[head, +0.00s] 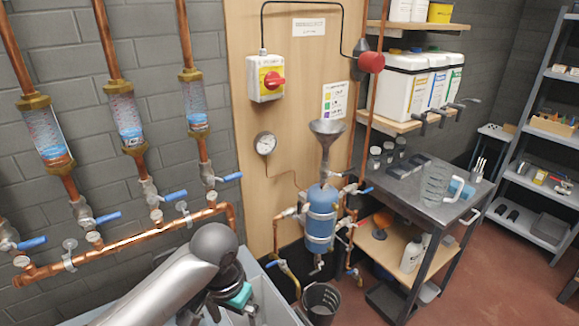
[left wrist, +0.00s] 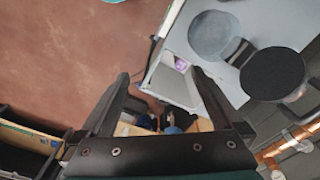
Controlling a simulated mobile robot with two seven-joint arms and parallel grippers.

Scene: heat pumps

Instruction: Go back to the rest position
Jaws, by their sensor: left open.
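My left arm (head: 180,275) comes in from the bottom left of the head view, bent at a grey rounded joint. Its dark, teal-marked gripper end shows low beside this joint, over light grey surfaces; its fingertips are hard to make out there. In the left wrist view my left gripper (left wrist: 160,76) has its two black fingers spread wide apart, with nothing between them. My right gripper is in neither view.
Copper pipes with blue-handled valves (head: 150,235) run along the wall at left. A blue tank (head: 320,215) with a funnel (head: 327,128) stands before a wooden panel. A black bucket (head: 321,300) is near the gripper. A metal table (head: 415,180) and shelves (head: 540,145) stand right; red floor lies between.

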